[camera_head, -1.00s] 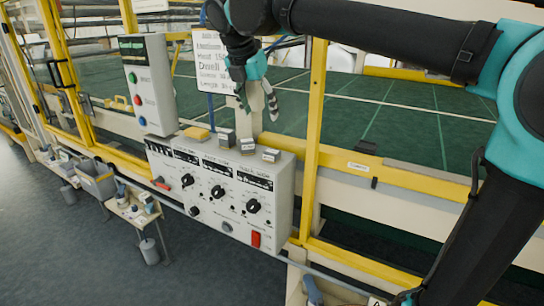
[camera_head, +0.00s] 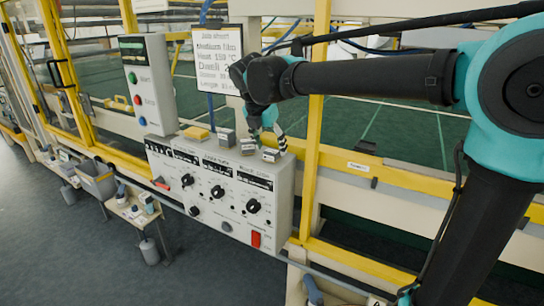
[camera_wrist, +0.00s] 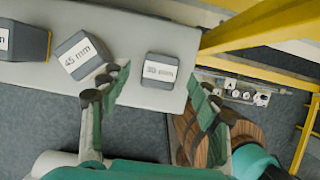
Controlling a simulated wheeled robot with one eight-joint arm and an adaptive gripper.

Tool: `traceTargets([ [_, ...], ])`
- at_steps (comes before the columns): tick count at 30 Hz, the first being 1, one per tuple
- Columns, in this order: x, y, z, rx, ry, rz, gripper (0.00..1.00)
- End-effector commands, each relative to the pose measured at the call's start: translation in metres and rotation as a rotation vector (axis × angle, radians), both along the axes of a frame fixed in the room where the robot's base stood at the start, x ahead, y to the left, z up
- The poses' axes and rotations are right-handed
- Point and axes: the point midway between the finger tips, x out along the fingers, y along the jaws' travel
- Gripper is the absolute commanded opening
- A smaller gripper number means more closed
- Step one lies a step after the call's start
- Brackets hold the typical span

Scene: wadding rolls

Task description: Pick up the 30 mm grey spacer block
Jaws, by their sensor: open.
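The 30 mm grey spacer block (camera_wrist: 160,69) sits on the light top of the control box, its white label up. In the head view it appears to be the rightmost small block (camera_head: 270,156). My gripper (camera_wrist: 160,84) is open and empty in the wrist view. Its fingertips stand to the left and right of the block, slightly nearer the camera, with gaps on both sides. In the head view my gripper (camera_head: 269,144) points down at the block. I cannot tell how far the fingertips are above the box top.
The 45 mm block (camera_wrist: 82,55) is close to the left finger. Another dark block (camera_wrist: 28,42) is farther left. A yellow object (camera_head: 196,133) lies left on the control box (camera_head: 225,195). A yellow post (camera_head: 316,120) rises right of the box.

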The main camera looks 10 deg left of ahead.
Motion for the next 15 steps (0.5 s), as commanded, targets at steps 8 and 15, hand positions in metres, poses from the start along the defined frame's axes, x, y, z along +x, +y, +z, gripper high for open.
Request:
traceTargets([
  [8,0.007,-0.002,-0.017,0.000,0.000,0.000,0.62],
  [15,0.007,-0.002,-0.017,0.000,0.000,0.000,0.51],
])
